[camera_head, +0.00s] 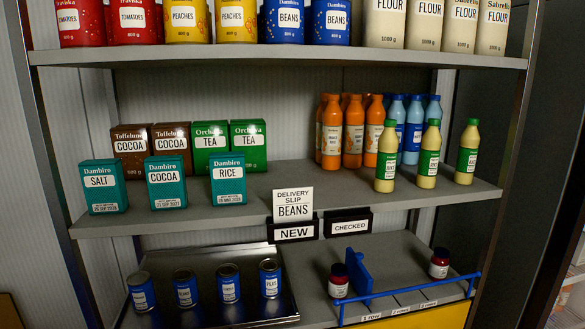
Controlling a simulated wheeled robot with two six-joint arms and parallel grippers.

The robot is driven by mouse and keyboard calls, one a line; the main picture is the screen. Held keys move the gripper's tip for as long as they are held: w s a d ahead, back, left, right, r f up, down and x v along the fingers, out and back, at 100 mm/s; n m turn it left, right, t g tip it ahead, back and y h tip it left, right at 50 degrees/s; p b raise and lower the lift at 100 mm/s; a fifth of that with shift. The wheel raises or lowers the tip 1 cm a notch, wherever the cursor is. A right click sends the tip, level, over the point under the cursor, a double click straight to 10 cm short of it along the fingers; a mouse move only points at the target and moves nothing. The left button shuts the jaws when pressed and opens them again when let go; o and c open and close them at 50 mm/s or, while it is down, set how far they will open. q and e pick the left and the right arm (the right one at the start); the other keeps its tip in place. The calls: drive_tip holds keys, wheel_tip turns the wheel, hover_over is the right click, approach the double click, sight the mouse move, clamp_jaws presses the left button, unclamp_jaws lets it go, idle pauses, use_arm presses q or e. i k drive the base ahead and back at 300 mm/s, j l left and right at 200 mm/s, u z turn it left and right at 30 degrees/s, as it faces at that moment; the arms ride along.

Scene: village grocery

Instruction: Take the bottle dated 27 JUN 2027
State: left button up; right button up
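Bottles stand upright on the right half of the middle shelf. Three pale yellow bottles with green caps and green labels stand at the front: the left one (386,158), the middle one (428,155) and the right one (467,152), which stands apart. Behind them are several orange bottles (354,132) and several blue bottles (414,130), partly hidden by each other and by the front ones. Dates on the bottles are too small to read, so I cannot tell which says 27 JUN 2027. Neither of my grippers is in view.
Cocoa, tea, salt and rice boxes (166,182) fill the middle shelf's left. A delivery slip reading BEANS (293,204) and signs NEW and CHECKED (347,225) stand at its front edge. Below are blue cans (229,284) on a dark tray, two jars (338,281) and a blue rail (410,293).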

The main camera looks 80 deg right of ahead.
sight(389, 141)
drive_tip(key=k+l+z, duration=0.1)
drive_tip(key=z, duration=0.3)
drive_tip(key=l+z, duration=0.15)
drive_tip(key=z, duration=0.3)
drive_tip(key=k+l+z, duration=0.1)
drive_tip(key=z, duration=0.3)
drive_tip(key=l+z, duration=0.2)
drive_tip(key=z, duration=0.25)
drive_tip(key=l+z, duration=0.15)
drive_tip(key=l, duration=0.4)
drive_tip(key=i+l+z, duration=0.2)
drive_tip(key=l, duration=0.4)
drive_tip(key=l+z, duration=0.15)
drive_tip(key=l, duration=0.4)
drive_tip(key=i+l+z, duration=0.15)
drive_tip(key=l, duration=0.4)
drive_tip(key=k, duration=0.05)
